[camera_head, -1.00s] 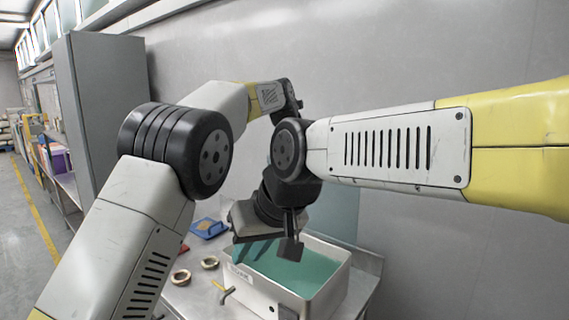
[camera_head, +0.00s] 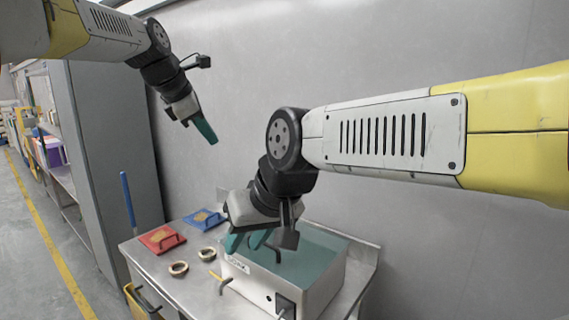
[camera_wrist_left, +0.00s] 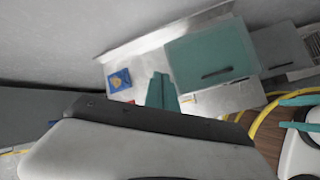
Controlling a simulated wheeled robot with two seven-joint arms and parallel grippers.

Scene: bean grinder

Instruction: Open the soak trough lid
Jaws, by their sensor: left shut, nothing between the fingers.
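The soak trough (camera_head: 262,285) is a pale box on the steel bench. A see-through teal lid (camera_head: 318,248) appears to lie flat across its top. In the left wrist view the lid (camera_wrist_left: 200,52) carries a dark handle (camera_wrist_left: 217,73) near one edge. My left gripper (camera_head: 211,137) is shut and empty, raised in the air left of and above the trough; its fingers (camera_wrist_left: 159,82) also show in its wrist view. My right gripper (camera_head: 245,246) is open at the trough's front left, its fingers apart in the left wrist view (camera_wrist_left: 282,113). Whether it touches the trough is unclear.
On the bench left of the trough are a red tray (camera_head: 162,238), a blue tray (camera_head: 204,219), two rings (camera_head: 178,268) and a yellow-tipped tool (camera_head: 222,284). A grey cabinet (camera_head: 112,150) stands at the left. The wall is close behind the bench.

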